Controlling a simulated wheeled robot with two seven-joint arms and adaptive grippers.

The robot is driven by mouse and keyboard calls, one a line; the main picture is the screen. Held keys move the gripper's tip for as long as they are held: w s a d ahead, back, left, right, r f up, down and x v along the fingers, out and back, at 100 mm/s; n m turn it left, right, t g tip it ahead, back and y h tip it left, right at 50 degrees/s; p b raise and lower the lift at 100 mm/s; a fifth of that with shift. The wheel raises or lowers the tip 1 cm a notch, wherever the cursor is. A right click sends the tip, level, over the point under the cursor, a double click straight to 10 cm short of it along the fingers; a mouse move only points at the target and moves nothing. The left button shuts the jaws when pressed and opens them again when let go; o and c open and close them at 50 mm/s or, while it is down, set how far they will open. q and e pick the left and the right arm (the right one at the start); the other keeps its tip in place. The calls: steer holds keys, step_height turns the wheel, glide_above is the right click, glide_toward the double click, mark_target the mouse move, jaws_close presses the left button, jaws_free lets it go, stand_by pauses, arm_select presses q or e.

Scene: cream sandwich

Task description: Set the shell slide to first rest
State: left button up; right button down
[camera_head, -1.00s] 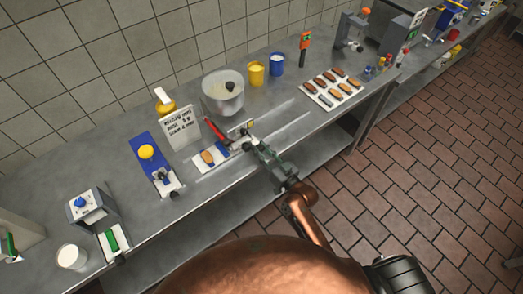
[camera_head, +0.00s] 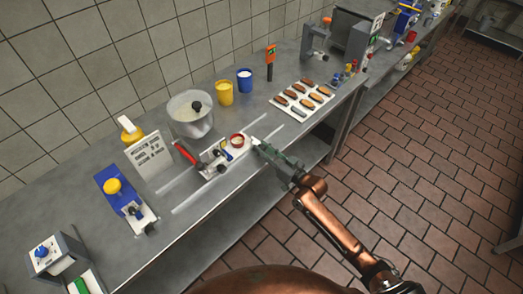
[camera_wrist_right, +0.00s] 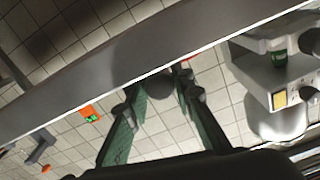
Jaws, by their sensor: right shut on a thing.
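The shell slide (camera_head: 210,172) is a white carriage on two pale rails (camera_head: 187,200) along the metal counter. It carries a small brown-yellow shell, blue parts and a dark knob, and a red ring shows at its right end. My right gripper (camera_head: 258,143) is at the slide's right front edge. In the right wrist view its green fingers (camera_wrist_right: 160,98) close about a dark round knob (camera_wrist_right: 154,88). I take this as the slide's handle, though the exact contact is small and partly hidden. My left gripper is not in view.
A blue device with a yellow knob (camera_head: 112,186) is to the left. A tray of brown shells (camera_head: 303,98) lies to the right. Rail shows bare on both sides.

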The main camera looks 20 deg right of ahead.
steer(key=c, duration=1.7)
jaws_free()
steer(key=shift+o, duration=0.2)
steer(key=v, duration=1.2)
